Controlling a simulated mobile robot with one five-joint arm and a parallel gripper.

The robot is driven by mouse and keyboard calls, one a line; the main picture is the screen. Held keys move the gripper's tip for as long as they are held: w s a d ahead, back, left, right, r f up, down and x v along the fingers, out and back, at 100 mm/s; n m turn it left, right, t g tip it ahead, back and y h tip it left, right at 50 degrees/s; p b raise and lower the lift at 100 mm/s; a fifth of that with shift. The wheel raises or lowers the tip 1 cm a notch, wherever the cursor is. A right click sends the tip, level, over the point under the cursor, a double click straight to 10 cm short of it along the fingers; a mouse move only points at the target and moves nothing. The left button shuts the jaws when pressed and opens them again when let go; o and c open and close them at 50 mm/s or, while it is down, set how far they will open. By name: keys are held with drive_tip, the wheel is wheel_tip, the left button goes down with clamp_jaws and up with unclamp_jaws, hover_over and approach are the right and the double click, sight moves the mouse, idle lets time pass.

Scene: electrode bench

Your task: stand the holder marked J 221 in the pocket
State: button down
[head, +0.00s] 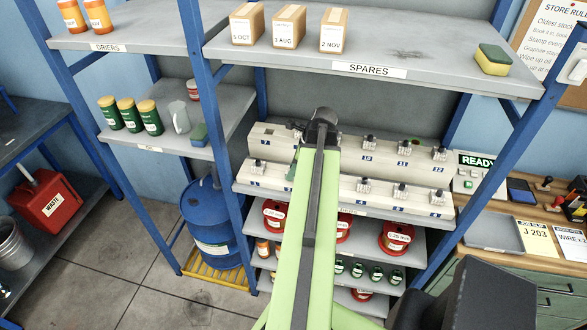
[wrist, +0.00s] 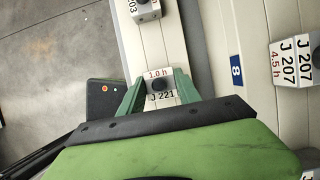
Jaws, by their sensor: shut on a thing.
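The holder marked J 221 (wrist: 160,82) is a small pale block with a dark round top and a red "1.0 h" on it. In the wrist view, my gripper (wrist: 160,92) has its two green fingers shut on it, one at each side. The holder is over a cream rack strip (wrist: 143,50); I cannot tell whether it touches it. In the head view, my own arm hides most of the gripper and the holder.
A holder marked J 207 (wrist: 290,62) stands right of my gripper, near a blue 8 tag (wrist: 236,70). Another holder (wrist: 145,10) is above it in the wrist view. The SPARES shelf (head: 430,75) overhangs the racks. Blue posts (head: 210,90) flank them. A READY sign (head: 475,162) is at right.

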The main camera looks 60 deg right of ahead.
drive_tip(key=c, duration=0.8)
unclamp_jaws()
drive_tip(key=shift+o, duration=0.2)
drive_tip(key=p+v, duration=1.1)
drive_tip(key=v, duration=0.1)
